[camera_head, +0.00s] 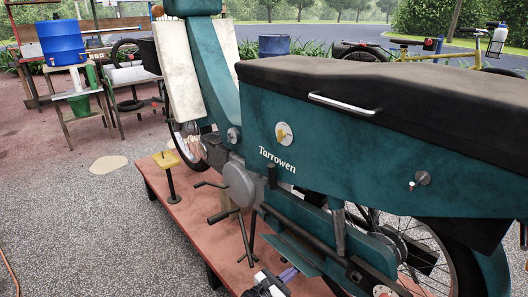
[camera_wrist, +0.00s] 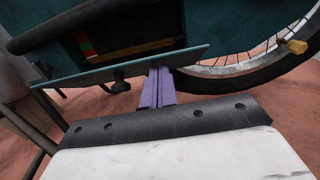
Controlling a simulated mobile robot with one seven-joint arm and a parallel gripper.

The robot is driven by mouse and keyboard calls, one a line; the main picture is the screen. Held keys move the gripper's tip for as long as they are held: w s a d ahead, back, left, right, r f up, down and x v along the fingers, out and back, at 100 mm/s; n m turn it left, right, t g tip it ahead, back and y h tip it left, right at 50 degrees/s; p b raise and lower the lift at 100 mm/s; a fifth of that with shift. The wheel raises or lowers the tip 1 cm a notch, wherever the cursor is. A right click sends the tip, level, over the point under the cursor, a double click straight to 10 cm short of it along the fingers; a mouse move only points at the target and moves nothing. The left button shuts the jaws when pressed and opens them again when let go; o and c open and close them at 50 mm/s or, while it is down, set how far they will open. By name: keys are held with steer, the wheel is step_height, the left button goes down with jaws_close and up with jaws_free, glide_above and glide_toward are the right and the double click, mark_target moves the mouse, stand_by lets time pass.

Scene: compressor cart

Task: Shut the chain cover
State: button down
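The chain cover (camera_head: 294,252) is a flat teal panel low on the teal cargo bike (camera_head: 330,130). It tilts outward, away from the bike's side. In the wrist view the cover (camera_wrist: 110,72) hangs below a dark opening (camera_wrist: 125,38) in the frame, with red and green parts inside. A dark knob (camera_wrist: 122,85) shows under its edge. My gripper (camera_head: 288,273) is below and in front of the cover. In the wrist view its purple fingers (camera_wrist: 158,86) lie side by side with nothing between them. Their tips are at the cover's lower edge; I cannot tell whether they touch it.
The bike stands on a reddish platform (camera_head: 190,205). A pedal crank (camera_head: 222,215), a stand leg (camera_head: 243,240) and the rear wheel (camera_head: 410,250) are close to the cover. Grey ground (camera_head: 90,220) is open there.

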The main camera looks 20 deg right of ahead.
mark_target(296, 265)
steer(key=shift+r+p, duration=0.6)
steer(key=shift+r, duration=0.5)
steer(key=shift+d, duration=0.15)
steer(key=shift+b+x, duration=1.25)
steer(key=shift+x, duration=1.65)
steer(key=shift+s+a, duration=0.15)
steer(key=shift+a, duration=0.45)
steer(key=v, duration=0.9)
